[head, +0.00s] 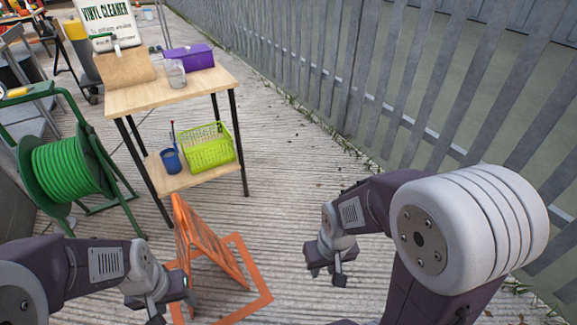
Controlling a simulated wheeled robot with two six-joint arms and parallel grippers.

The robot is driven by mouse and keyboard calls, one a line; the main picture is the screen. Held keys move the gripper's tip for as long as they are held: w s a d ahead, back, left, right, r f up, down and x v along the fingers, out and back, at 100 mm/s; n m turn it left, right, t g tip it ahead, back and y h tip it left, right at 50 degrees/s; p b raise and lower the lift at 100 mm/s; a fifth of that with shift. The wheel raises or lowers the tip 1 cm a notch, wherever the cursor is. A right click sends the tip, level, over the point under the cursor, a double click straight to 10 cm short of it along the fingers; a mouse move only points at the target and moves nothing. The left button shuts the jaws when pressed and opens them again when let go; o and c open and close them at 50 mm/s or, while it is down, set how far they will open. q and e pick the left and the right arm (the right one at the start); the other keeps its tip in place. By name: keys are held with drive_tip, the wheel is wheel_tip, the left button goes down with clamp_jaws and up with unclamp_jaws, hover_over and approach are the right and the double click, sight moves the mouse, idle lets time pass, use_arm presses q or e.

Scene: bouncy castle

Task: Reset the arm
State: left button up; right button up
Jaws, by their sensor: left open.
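My left arm comes in from the lower left, and its gripper (172,312) hangs over the ground beside an orange folding frame (208,245). The left gripper is open, and I see nothing between its fingers. My right arm comes in from the lower right. Its gripper (327,274) points down over bare decking, right of the orange frame, and holds nothing that I can see. Its fingers are small and dark, so I cannot tell how far apart they are.
A two-tier wooden table (170,92) stands ahead, with a purple box (190,57) on top and a lime basket (208,150) and blue cup (171,160) below. A green hose reel (70,168) stands left. A grey metal fence (400,75) runs along the right. Decking between table and fence is clear.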

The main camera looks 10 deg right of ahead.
wheel_tip(320, 180, up, 41)
drive_tip(key=p, duration=3.8)
drive_tip(key=shift+p, duration=0.4)
